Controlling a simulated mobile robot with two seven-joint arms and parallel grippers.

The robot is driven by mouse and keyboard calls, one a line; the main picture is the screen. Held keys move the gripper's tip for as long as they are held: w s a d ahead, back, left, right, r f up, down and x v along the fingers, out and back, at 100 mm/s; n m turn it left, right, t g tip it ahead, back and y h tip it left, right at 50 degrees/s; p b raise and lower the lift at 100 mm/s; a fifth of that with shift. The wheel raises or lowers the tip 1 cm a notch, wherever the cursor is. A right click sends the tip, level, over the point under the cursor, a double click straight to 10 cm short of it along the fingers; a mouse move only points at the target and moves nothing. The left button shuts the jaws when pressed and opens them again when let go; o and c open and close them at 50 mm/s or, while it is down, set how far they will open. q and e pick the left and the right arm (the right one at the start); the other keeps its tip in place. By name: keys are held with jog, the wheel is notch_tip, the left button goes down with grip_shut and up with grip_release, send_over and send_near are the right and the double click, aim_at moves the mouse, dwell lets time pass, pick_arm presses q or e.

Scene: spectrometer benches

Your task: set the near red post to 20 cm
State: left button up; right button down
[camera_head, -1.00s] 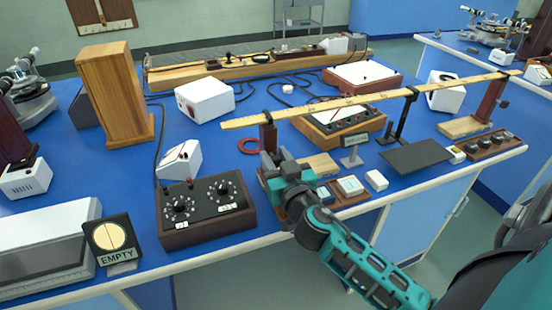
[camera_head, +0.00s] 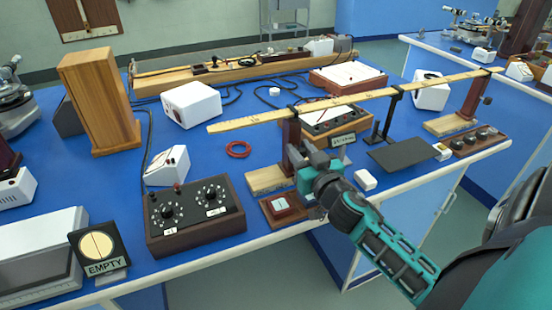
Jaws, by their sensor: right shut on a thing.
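The near red post (camera_head: 291,132) stands upright on a pale wooden foot (camera_head: 266,181), under the left part of a long wooden scale beam (camera_head: 345,101). My right gripper (camera_head: 306,166) is shut on the lower part of this post, coming from the front right; its fingers partly hide the post and foot. The beam's left end juts out past the post. The beam's markings are too small to read. A far red post (camera_head: 480,93) stands under the beam's right end. My left gripper is not in view.
A black stand (camera_head: 388,113) rises under the beam, behind a dark plate (camera_head: 404,159). A small white box (camera_head: 365,180) lies right of my gripper. A black dial box (camera_head: 193,213) stands to the left. A red ring (camera_head: 238,150) lies on the blue bench, left of the post.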

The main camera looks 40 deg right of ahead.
jog(key=shift+s+d, duration=0.15)
jog(key=shift+d, duration=0.4)
jog(key=shift+a, duration=0.1)
jog(key=c, duration=0.9)
grip_release()
jog(key=b+v, duration=0.1)
jog(key=v, duration=1.2)
jog(key=shift+f, duration=0.1)
